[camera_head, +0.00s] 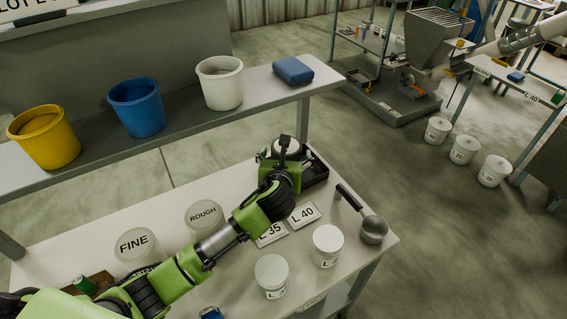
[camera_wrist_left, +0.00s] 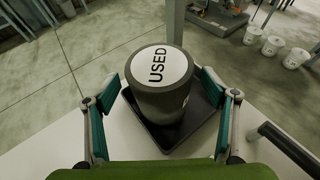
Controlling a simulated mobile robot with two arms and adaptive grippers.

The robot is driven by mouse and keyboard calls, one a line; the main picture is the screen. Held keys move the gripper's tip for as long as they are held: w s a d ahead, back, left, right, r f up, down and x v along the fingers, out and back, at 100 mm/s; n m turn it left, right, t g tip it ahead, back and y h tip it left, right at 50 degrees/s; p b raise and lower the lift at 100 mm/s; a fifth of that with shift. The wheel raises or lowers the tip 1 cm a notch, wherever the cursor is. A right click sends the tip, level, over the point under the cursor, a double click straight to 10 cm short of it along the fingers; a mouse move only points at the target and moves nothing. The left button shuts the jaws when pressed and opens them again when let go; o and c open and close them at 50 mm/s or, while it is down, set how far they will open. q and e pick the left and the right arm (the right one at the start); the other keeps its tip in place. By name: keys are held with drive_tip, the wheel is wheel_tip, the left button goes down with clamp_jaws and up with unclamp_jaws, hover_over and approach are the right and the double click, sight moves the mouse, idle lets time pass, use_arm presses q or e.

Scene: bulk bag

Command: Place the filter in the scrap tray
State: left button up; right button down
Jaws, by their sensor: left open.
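The filter is a dark grey cylinder (camera_wrist_left: 165,98) with a white top marked "USED". It stands upright in a black tray (camera_wrist_left: 203,137), seen in the left wrist view. In the head view the tray (camera_head: 318,172) is at the far right end of the workbench, and the filter's pale top (camera_head: 288,146) shows partly behind my gripper. My left gripper (camera_wrist_left: 162,95) is open, with one finger on each side of the filter. Gaps show between the fingers and the filter's sides. The filter's underside is hidden. My right gripper is not in view.
A metal scoop (camera_head: 373,229) and two white lidded tubs (camera_head: 327,246) (camera_head: 272,276) stand at the bench's right. Label cards (camera_head: 303,215) and the FINE (camera_head: 134,244) and ROUGH (camera_head: 203,214) discs lie nearby. A raised shelf (camera_head: 270,92) holds several buckets behind.

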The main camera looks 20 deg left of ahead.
use_arm(q)
drive_tip(key=v, duration=1)
drive_tip(key=shift+s, duration=0.2)
